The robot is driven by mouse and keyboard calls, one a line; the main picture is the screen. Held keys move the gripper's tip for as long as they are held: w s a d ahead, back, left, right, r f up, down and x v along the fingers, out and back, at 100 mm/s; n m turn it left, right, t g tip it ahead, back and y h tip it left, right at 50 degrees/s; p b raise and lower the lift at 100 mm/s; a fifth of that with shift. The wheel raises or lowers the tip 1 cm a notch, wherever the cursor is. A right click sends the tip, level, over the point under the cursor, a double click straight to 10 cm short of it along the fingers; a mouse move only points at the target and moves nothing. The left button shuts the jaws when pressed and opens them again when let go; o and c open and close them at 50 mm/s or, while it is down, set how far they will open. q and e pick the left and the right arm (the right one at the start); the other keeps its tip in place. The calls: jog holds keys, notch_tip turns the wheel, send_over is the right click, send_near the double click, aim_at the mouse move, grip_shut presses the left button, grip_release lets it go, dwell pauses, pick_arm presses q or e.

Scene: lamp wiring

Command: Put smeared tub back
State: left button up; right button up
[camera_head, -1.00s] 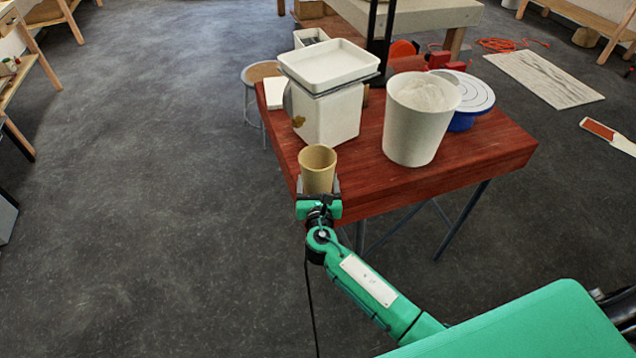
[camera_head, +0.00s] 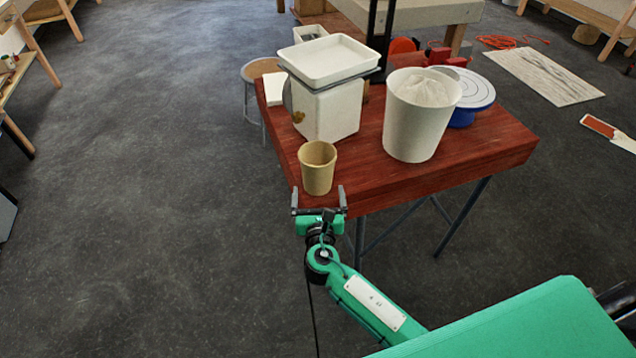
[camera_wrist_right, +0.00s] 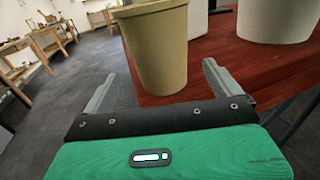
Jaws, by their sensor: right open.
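The tub is a tan, tapered cup (camera_head: 318,170) standing upright near the front left corner of the red-brown table (camera_head: 460,160). In the right wrist view the tub (camera_wrist_right: 158,50) stands just beyond the fingers, with clear space between it and the gripper body. My right gripper (camera_head: 319,200) is open and empty at the table's front edge, just in front of the tub; its spread fingers also show in the right wrist view (camera_wrist_right: 160,90). No smear on the tub can be made out. My left gripper is not in view.
A white canister scale with a tray (camera_head: 328,60) stands behind the tub. A large white bucket of white powder (camera_head: 420,115) stands to the right, with a blue-based turntable (camera_head: 470,92) behind it. Open floor lies left of the table.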

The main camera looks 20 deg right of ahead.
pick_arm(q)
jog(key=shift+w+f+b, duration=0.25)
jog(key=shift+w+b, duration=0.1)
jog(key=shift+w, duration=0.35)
pick_arm(e)
jog(key=v, duration=0.6)
jog(key=shift+s, duration=0.15)
